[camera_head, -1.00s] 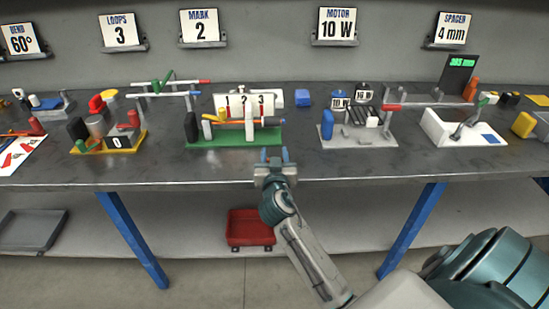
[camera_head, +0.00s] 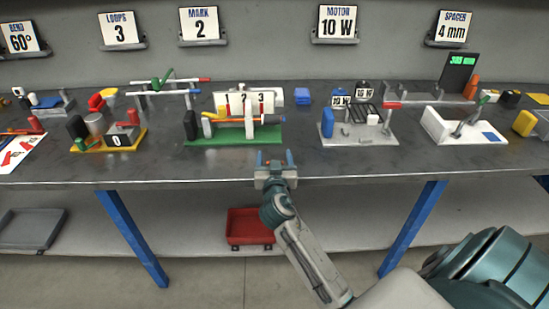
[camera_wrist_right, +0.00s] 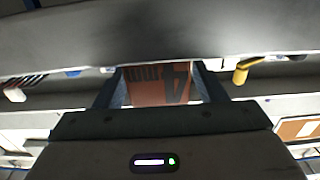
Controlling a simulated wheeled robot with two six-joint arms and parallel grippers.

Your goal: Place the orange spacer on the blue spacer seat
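My right gripper (camera_head: 274,158) is at the table's front edge, left of the picture's middle. In the right wrist view an orange spacer (camera_wrist_right: 160,86) marked "4 mm", upside down there, fills the gap between its fingers. The fingers appear shut on its sides; the contact itself is hard to see. In the head view only a speck of orange shows between the fingers. My left gripper is not in view.
A green-based fixture (camera_head: 260,138) stands behind the gripper, and a grey motor fixture (camera_head: 350,140) stands between it and the white base. A small lever (camera_head: 466,124) rises beside the blue seat. The table's front strip (camera_head: 400,168) is clear.

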